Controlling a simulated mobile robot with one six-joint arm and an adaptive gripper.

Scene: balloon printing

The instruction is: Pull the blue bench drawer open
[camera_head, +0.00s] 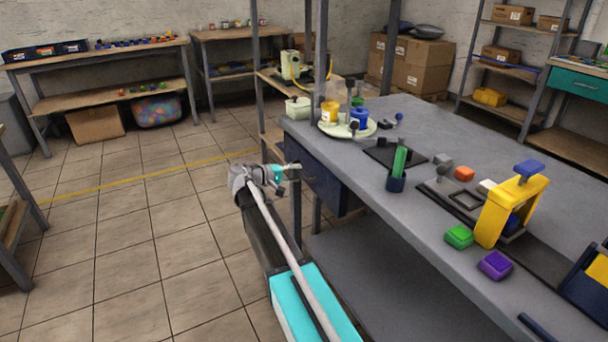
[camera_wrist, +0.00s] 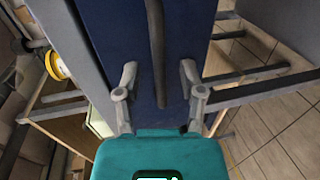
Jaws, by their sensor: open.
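The blue bench drawer (camera_head: 317,183) sits under the far left end of the grey workbench and looks shut. In the wrist view its dark blue front (camera_wrist: 133,40) fills the middle, with a long dark handle bar (camera_wrist: 156,55) running down it. My gripper (camera_head: 292,167) is close in front of the drawer in the head view. In the wrist view my gripper (camera_wrist: 160,80) is open, with one finger on each side of the handle bar's lower part. I cannot tell whether the fingers touch the drawer front.
A bench leg (camera_head: 296,210) stands close to my gripper. The tiled floor (camera_head: 130,250) at left is clear.

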